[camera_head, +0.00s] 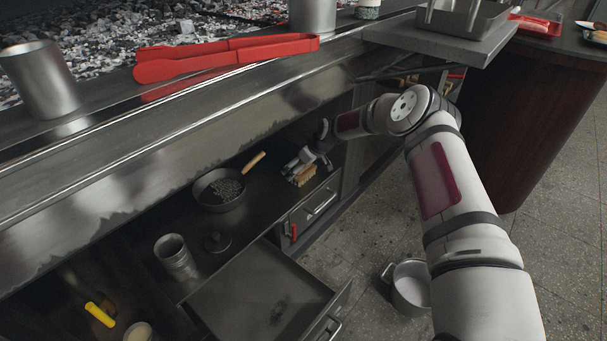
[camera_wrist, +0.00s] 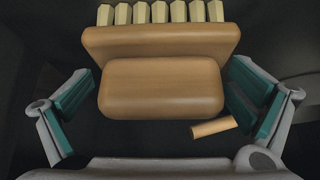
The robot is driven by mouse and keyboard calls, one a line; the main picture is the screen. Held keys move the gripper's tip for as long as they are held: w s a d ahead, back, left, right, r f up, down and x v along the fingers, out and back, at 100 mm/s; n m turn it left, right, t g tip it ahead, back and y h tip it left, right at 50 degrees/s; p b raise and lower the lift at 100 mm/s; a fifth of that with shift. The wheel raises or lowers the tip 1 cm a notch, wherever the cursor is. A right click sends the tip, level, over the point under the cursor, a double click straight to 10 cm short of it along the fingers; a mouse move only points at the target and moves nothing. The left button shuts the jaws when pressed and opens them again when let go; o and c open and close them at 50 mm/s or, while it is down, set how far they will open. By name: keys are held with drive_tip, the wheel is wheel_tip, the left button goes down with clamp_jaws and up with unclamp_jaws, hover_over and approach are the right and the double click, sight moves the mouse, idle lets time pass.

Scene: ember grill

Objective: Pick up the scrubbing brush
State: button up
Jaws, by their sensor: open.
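The scrubbing brush (camera_wrist: 160,44) fills the upper middle of the wrist view. It has a tan wooden block, a smaller wooden grip part nearer me, and a row of pale bristle tufts along its far edge. My gripper (camera_wrist: 161,98) is open, with one teal-padded finger on each side of the grip part. Dark gaps show between the pads and the wood, so the brush is not clamped. In the head view, my gripper (camera_head: 307,157) is at the brush (camera_head: 303,178) on the dark shelf under the grill, and partly hides it.
A black pan (camera_head: 219,191) with a wooden handle lies left of the brush; the handle (camera_wrist: 214,127) shows close to the right finger. A metal cup (camera_head: 175,257) stands farther left. An open drawer (camera_head: 262,290) juts out. The grill edge overhangs the shelf.

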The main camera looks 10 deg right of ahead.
drive_tip(key=c, duration=1.1)
drive_tip(key=shift+r, duration=0.1)
drive_tip(key=shift+r+p, duration=0.6)
drive_tip(key=shift+r, duration=0.25)
wheel_tip(320, 180, up, 2)
drive_tip(key=shift+s+r+p, duration=0.1)
drive_tip(key=shift+s+p, duration=0.05)
drive_tip(key=shift+p, duration=0.6)
drive_tip(key=s+d+p, duration=0.2)
drive_tip(key=s, duration=0.5)
drive_tip(key=s+d+r+p, duration=0.1)
drive_tip(key=s+d+p, duration=0.2)
drive_tip(key=s, duration=0.4)
drive_tip(key=shift+s+d, duration=0.3)
drive_tip(key=shift+s, duration=0.05)
